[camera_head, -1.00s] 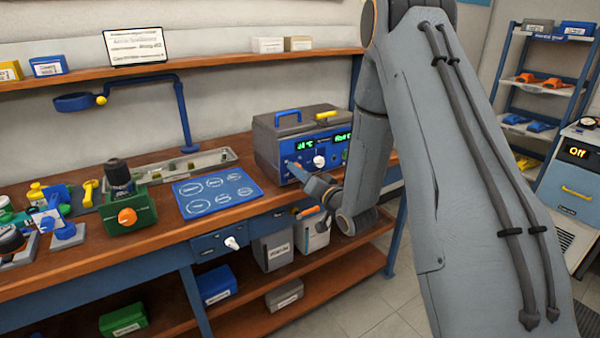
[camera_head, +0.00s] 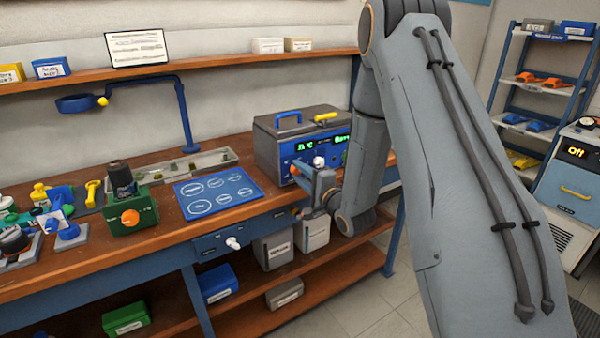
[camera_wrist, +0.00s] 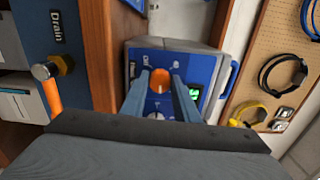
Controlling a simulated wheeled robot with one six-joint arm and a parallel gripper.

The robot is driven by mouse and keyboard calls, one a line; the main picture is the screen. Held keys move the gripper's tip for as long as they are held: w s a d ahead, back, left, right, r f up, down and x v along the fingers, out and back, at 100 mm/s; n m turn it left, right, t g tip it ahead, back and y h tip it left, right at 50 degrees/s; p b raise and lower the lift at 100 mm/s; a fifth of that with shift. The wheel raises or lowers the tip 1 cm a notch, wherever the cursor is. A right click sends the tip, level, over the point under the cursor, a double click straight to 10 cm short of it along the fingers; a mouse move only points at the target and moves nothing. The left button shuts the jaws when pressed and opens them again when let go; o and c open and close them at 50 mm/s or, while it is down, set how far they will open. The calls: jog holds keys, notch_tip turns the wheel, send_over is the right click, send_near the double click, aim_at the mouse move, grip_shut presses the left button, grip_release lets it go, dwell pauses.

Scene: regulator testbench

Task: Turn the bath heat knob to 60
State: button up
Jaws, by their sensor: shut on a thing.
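The bath is a grey box with a blue front panel (camera_head: 287,150) at the back right of the bench. An orange knob sits at the panel's left, and it shows between my fingertips in the wrist view (camera_wrist: 160,79). My gripper (camera_head: 299,172) reaches the panel from the front right and is shut on this orange knob; the wrist view shows a finger on each side (camera_wrist: 160,86). A white knob (camera_head: 319,161) is to its right on the panel. A green display (camera_head: 305,146) above seems to read about 31 °C. The knob's label and pointer are unclear.
A blue mat (camera_head: 218,192) with printed circles lies left of the bath. A green block with an orange knob (camera_head: 130,218) stands further left. The wrist view shows a Drain label (camera_wrist: 56,27) and an orange-handled valve (camera_wrist: 52,95) close to the gripper.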

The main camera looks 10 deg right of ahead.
jog(key=m+p, duration=0.1)
jog(key=m, duration=0.4)
jog(key=shift+m, duration=0.3)
jog(key=m, duration=0.4)
jog(key=shift+m+p, duration=0.4)
jog(key=o, duration=1.1)
jog(key=shift+c, duration=0.2)
jog(key=b+v, duration=0.1)
jog(key=v, duration=0.7)
jog(key=shift+b, duration=0.35)
